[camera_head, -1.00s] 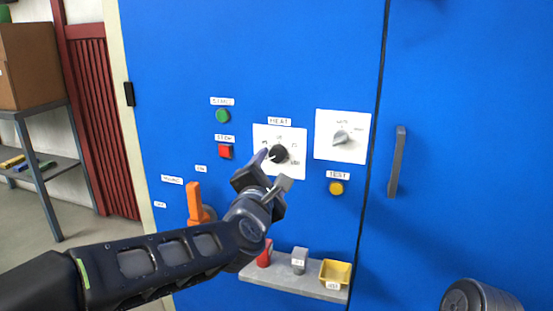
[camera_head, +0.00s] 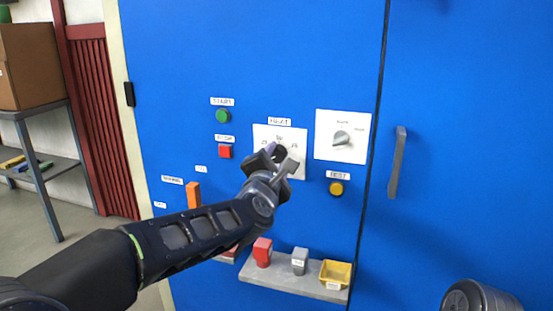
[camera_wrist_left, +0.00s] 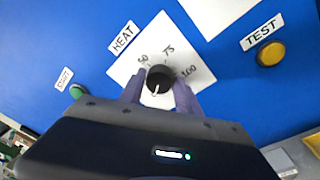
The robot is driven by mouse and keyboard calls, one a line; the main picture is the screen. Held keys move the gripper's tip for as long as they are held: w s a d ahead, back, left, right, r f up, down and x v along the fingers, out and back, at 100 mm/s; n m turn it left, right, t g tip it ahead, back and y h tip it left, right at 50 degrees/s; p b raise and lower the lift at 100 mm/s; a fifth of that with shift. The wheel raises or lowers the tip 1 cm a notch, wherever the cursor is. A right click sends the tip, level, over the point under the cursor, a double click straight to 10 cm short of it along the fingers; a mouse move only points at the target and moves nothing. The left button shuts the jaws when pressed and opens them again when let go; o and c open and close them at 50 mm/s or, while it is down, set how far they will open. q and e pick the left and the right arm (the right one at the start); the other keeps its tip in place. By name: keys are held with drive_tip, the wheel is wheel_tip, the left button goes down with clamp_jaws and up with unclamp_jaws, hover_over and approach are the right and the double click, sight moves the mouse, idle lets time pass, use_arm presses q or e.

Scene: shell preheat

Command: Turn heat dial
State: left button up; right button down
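The heat dial (camera_wrist_left: 160,78) is a black round knob with a white pointer line, on a white plate (camera_wrist_left: 205,76) marked 50, 75 and 100. In the left wrist view it sits between the two fingers of my left gripper (camera_wrist_left: 159,92), with small gaps showing on both sides. The pointer line faces toward the gripper, away from the printed numbers. In the head view my left gripper (camera_head: 279,162) is in front of the plate (camera_head: 296,137) and hides much of the dial.
A second white plate with a grey selector (camera_head: 341,138) is to the right, above a yellow test button (camera_head: 336,188). A green button (camera_head: 223,116) and red button (camera_head: 224,151) are left. An orange handle (camera_head: 193,195) and small shelf (camera_head: 290,282) are lower.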

use_arm(q)
clamp_jaws()
drive_tip(key=shift+m, duration=0.3)
drive_tip(key=m, duration=0.1)
drive_tip(key=m+b, duration=0.1)
drive_tip(key=m, duration=0.3)
drive_tip(key=shift+f+t+b, duration=0.25)
drive_tip(key=shift+t+b, duration=0.05)
drive_tip(key=m+h+b, duration=0.1)
drive_tip(key=m, duration=0.5)
drive_tip(key=shift+f, duration=0.1)
drive_tip(key=m, duration=0.3)
drive_tip(key=m+h, duration=0.1)
drive_tip(key=m, duration=0.3)
drive_tip(key=shift+a+h+b, duration=0.15)
drive_tip(key=shift+h+b, duration=0.15)
drive_tip(key=shift+b, duration=0.1)
drive_tip(key=m, duration=0.7)
drive_tip(key=shift+w+a+f+h, duration=0.1)
drive_tip(key=shift+a+h, duration=0.05)
drive_tip(key=shift+h, duration=0.25)
drive_tip(key=shift+m, duration=0.3)
